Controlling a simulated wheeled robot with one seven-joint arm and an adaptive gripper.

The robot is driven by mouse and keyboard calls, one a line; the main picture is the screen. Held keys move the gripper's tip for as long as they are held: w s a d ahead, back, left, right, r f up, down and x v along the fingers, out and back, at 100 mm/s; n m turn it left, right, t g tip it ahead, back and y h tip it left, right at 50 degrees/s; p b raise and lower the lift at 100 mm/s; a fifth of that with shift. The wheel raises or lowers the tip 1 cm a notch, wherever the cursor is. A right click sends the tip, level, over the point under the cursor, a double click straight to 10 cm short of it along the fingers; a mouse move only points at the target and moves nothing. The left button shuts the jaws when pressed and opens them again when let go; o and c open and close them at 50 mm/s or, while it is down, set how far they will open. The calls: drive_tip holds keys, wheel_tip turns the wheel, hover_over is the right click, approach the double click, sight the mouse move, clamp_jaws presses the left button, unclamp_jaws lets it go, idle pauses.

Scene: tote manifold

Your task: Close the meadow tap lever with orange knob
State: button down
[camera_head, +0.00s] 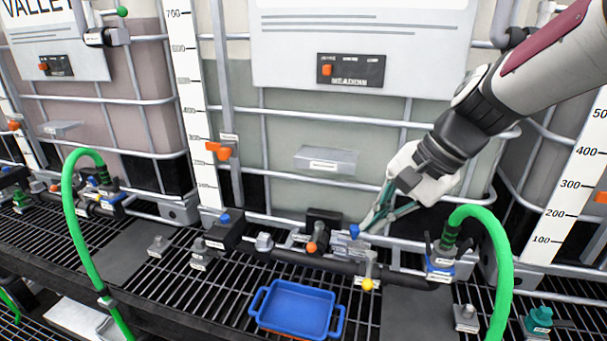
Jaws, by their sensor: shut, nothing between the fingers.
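The tote with the "MEADOWN"-like label plate (350,70) stands at the centre, behind a grey wire cage. Below it, a small orange knob (311,247) sits on a short lever at the pipe manifold, beside a black block (323,221). Whether its valve is open or shut is too small to tell. My gripper (373,220) is shut and empty. It points down and left, to the right of the orange knob and close to a blue cap (354,231). I cannot tell if it touches the cap. A lever with a yellow knob (368,284) hangs just below it.
A blue tray (297,309) lies on the black grating in front of the manifold. Green hoses rise at the left (72,215) and right (505,265). A dark pipe (320,264) runs along the front. Cage bars stand close behind my gripper.

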drive_tip(key=w+f+m+y, duration=0.3)
drive_tip(key=w+f+m, duration=0.3)
drive_tip(key=w+f, duration=0.4)
drive_tip(key=m+t+y+b, duration=0.1)
drive_tip(key=m, duration=0.5)
approach(316, 237)
drive_tip(key=s+d, duration=0.1)
drive_tip(key=s+d+f, duration=0.1)
drive_tip(key=s+d, duration=0.1)
drive_tip(key=shift+s+d, duration=0.1)
drive_tip(key=shift+d, duration=0.25)
drive_tip(key=p+x, duration=0.1)
drive_tip(key=x, duration=0.8)
drive_tip(key=shift+w+a+f, duration=0.1)
drive_tip(key=shift+w+a, duration=0.1)
drive_tip(key=shift+a, duration=0.2)
drive_tip(key=shift+a+m, duration=0.1)
drive_tip(key=shift+m, duration=0.2)
drive_tip(key=shift+s+a+m+t+p, duration=0.1)
drive_tip(key=shift+a+m+t+p, duration=0.1)
drive_tip(key=shift+m+t+p, duration=0.25)
